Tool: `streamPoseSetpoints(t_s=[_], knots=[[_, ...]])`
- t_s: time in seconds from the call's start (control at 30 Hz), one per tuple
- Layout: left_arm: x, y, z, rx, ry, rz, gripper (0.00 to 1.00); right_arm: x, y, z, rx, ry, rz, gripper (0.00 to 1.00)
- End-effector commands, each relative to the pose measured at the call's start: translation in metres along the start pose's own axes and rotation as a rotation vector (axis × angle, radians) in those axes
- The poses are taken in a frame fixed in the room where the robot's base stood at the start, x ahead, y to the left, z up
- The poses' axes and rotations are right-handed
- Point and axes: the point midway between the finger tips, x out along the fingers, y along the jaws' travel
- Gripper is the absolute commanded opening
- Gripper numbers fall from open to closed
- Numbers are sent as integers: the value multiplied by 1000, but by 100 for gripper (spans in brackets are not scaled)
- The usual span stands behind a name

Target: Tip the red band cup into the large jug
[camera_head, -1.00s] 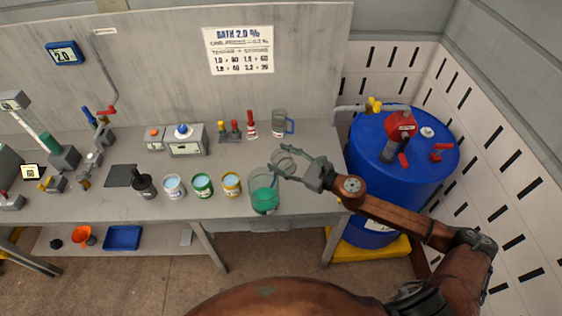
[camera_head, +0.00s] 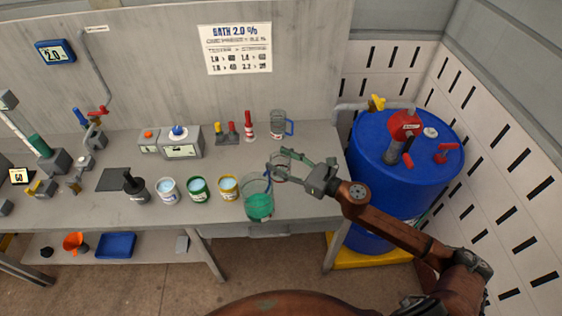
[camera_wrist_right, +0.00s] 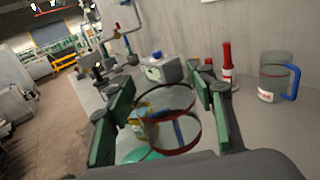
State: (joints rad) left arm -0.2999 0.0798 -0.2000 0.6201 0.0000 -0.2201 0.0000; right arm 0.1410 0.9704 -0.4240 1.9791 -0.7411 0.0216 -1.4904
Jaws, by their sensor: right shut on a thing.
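My right gripper (camera_head: 289,168) is shut on the clear red band cup (camera_head: 280,172), above the bench. The large jug (camera_head: 259,206), clear with green liquid and a blue handle, stands near the front edge of the bench, just left of and nearer than the cup. Green liquid shows low behind the cup in the wrist view. My left gripper is out of view.
A clear blue-handled jug (camera_head: 278,126) and a red bottle (camera_head: 249,126) stand at the back. A blue drum (camera_head: 434,178) is right of the bench.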

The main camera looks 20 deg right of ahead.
Motion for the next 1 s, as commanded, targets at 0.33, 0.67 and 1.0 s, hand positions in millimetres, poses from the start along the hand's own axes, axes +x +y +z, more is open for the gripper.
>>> streamPoseSetpoints(t_s=[0.33, 0.67, 1.0], knots=[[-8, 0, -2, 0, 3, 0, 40, 0, 0, 10, -5, -2, 1, 0], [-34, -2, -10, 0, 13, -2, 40, 0, 0, 43, -6, -2, 1, 0], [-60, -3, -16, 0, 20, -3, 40, -1, 0, 73, -6, -2, 0, 0]])
